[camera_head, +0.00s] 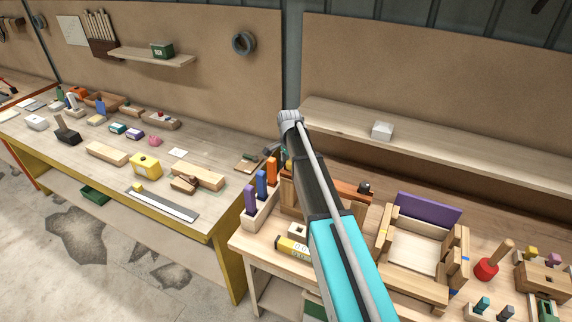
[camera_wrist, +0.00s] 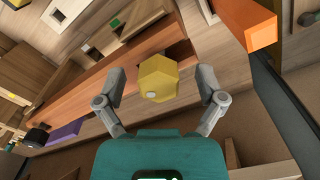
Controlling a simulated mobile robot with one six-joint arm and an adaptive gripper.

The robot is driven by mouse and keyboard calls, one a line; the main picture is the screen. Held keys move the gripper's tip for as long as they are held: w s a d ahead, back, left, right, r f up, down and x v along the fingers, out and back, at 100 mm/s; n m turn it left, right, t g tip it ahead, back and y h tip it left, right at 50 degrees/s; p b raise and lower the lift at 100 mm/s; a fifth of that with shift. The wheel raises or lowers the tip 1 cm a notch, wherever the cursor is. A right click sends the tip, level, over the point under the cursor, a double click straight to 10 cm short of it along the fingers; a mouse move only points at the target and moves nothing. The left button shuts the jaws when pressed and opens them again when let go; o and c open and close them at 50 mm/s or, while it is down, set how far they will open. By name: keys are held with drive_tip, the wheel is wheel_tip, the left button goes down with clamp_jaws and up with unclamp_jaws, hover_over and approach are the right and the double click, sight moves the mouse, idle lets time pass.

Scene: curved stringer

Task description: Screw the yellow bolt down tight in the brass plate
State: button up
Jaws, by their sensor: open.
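The yellow bolt (camera_wrist: 158,82) shows in the wrist view as a six-sided head with a small pale spot, between my gripper's fingers. My gripper (camera_wrist: 162,74) is open, with one grey finger on each side of the bolt and a visible gap to both. The bolt's shank is hidden, so I cannot tell how deep it sits. Behind the head runs an orange-brown strip (camera_wrist: 112,82), perhaps the brass plate. In the head view, my arm covers the bolt's area, and I cannot make out the bolt there.
In the head view, orange, blue and purple handles (camera_head: 262,184) stand in a wooden block left of my arm. A wooden frame with a purple panel (camera_head: 428,208) stands to the right. An orange block (camera_wrist: 246,30) is near the right finger in the wrist view.

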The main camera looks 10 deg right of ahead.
clamp_jaws()
idle(0.3)
drive_tip(key=m, duration=0.5)
drive_tip(key=shift+f, duration=0.2)
drive_tip(key=shift+w+m, duration=0.1)
drive_tip(key=shift+m, duration=1.4)
drive_tip(key=shift+w+f+m+b, duration=0.1)
drive_tip(key=shift+m+b, duration=0.2)
drive_tip(key=shift+m, duration=0.7)
drive_tip(key=m, duration=0.5)
drive_tip(key=shift+w+f, duration=0.1)
drive_tip(key=shift+f, duration=0.05)
drive_tip(key=shift+d+m, duration=0.1)
drive_tip(key=shift+m, duration=0.4)
